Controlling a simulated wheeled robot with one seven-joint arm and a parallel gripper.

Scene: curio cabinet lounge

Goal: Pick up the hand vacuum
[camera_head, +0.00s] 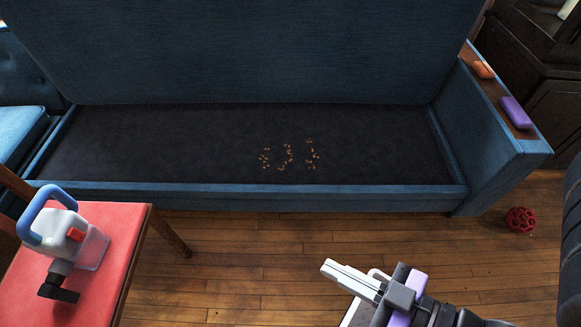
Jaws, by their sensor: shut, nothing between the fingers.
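The hand vacuum (79,242) stands on the red top of a small table or stool at the lower left. It has a pale body, a blue loop handle, a red button, a clear bin and a dark nozzle pointing toward the front. My gripper (328,266) is at the lower middle right, above the wooden floor. Its fingers are shut and empty, pointing left. It is well to the right of the vacuum and apart from it.
The blue sofa (250,197) has its seat open to a dark base with scattered crumbs (288,157). An orange item (483,70) and a purple item (516,112) lie on its right arm. A red ball (520,219) is on the floor. The red-topped seat (120,222) has bare space right of the vacuum.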

